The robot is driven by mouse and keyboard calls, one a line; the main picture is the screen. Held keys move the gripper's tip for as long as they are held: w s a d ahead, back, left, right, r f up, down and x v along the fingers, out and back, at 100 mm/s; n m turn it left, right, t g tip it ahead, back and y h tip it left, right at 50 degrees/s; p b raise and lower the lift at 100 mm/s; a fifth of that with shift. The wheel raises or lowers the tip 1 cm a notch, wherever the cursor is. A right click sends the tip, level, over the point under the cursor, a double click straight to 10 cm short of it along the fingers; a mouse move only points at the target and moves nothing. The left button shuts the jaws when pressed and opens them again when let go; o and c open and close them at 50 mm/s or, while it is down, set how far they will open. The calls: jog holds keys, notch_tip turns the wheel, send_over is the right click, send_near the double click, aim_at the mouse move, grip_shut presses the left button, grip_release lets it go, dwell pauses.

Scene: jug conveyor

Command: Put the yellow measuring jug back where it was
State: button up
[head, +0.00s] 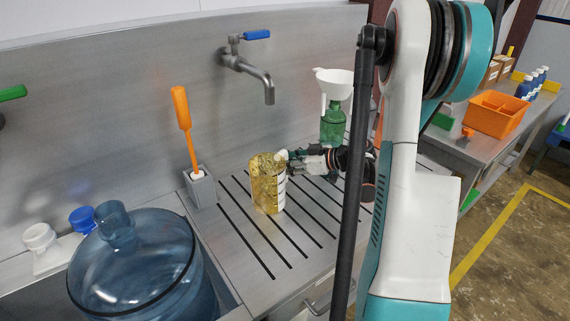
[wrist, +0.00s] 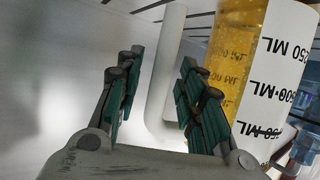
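The yellow measuring jug (head: 267,185) stands upright on the slotted steel drainboard (head: 238,233) in the head view. In the wrist view its body (wrist: 237,62), printed with ML marks, is at the right, and its pale handle (wrist: 163,85) runs down between my fingers. My gripper (head: 287,160) is at the jug's right side in the head view. In the wrist view my gripper (wrist: 158,95) is open, its fingers on either side of the handle. A gap shows between the left finger and the handle; contact at the right finger is unclear.
A large blue water bottle (head: 138,262) stands at front left. A grey holder (head: 201,188) with an orange-handled tool (head: 182,108) is left of the jug. A green bottle with a white funnel (head: 333,86) stands behind my gripper. A tap (head: 246,68) overhangs the drainboard.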

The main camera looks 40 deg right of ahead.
jog(key=shift+r, duration=0.15)
jog(key=p+v, duration=0.3)
jog(key=v, duration=0.9)
